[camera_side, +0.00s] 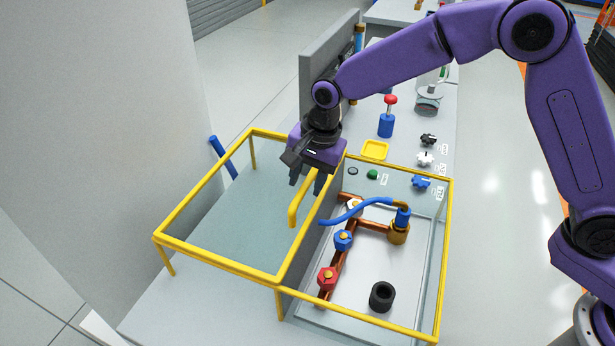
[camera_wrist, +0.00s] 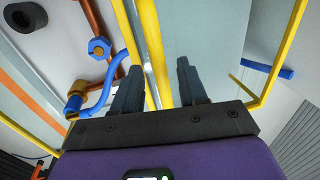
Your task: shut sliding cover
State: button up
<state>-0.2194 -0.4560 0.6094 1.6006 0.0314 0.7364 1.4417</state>
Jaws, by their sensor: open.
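The sliding cover (camera_side: 225,215) is a clear bluish pane at the left part of the yellow frame, beside the open tank (camera_side: 365,312). Its upright yellow handle (camera_side: 294,212) stands near the pane's right side; the wrist view also shows a yellow bar (camera_wrist: 153,45) that looks like this handle. My gripper (camera_side: 307,181) points down at the handle's upper end. In the wrist view its fingers (camera_wrist: 158,85) are apart, one on each side of the yellow bar. I cannot tell whether either finger touches it.
The tank holds copper pipes, a blue valve (camera_side: 343,240), a red valve (camera_side: 327,279), a blue hose (camera_side: 345,214) and a black ring (camera_side: 382,297). Yellow rails (camera_side: 215,265) edge the frame. A grey upright panel (camera_side: 317,70) stands behind my gripper. Small knobs and a yellow tray (camera_side: 375,150) lie behind the tank.

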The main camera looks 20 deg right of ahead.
grip_shut()
jog(key=s+d, duration=1.5)
jog(key=shift+s+d, duration=0.25)
grip_release()
jog(key=shift+r, duration=0.15)
notch_tip(320, 180, up, 17)
jog(key=s+d, duration=0.2)
jog(key=shift+s+d, duration=0.2)
dwell(0.3)
